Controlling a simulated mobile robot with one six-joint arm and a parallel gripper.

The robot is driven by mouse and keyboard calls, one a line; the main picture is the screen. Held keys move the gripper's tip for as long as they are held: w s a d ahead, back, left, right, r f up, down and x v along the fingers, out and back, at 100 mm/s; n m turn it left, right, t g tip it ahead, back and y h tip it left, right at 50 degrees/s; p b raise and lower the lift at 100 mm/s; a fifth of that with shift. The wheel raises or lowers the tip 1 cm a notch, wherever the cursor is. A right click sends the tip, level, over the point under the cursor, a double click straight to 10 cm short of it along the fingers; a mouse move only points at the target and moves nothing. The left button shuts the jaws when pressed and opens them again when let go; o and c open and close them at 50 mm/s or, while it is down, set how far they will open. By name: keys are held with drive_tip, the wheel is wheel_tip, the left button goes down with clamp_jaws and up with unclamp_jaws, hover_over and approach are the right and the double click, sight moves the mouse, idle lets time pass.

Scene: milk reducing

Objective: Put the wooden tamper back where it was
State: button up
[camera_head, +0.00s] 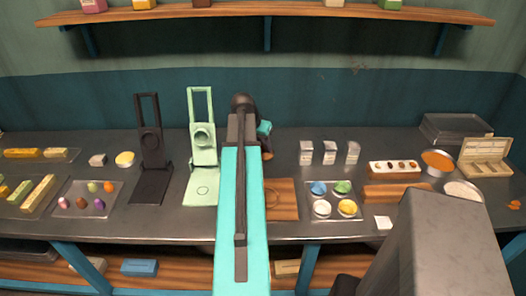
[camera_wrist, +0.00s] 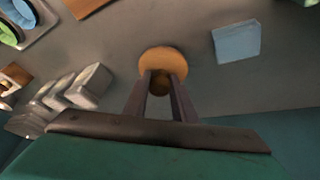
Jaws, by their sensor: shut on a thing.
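The wooden tamper (camera_wrist: 163,59) is between my gripper's fingers (camera_wrist: 163,80) in the wrist view, with its round orange-brown end towards the counter. My gripper is shut on it. In the head view my arm hides most of the gripper, and only a small brown part, likely the tamper, shows beside the arm. A wooden board (camera_head: 283,200) with a ring mark lies on the counter to the right of my arm; its edge also shows in the wrist view (camera_wrist: 86,5). I cannot tell whether the tamper touches the counter.
White boxes (camera_head: 330,153) stand right of the gripper. A tray of coloured bowls (camera_head: 334,213) lies nearer. A mint-green press (camera_head: 202,150) and a black press (camera_head: 151,150) stand left. A pale blue-grey block (camera_wrist: 237,42) lies close by in the wrist view.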

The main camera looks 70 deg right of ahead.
sight(263, 153)
drive_tip(key=shift+f+p, duration=0.3)
drive_tip(key=shift+f, duration=1.2)
drive_tip(key=shift+f, duration=0.1)
drive_tip(key=o, duration=1.1)
drive_tip(key=shift+b+v, duration=1.1)
drive_tip(key=shift+v, duration=5)
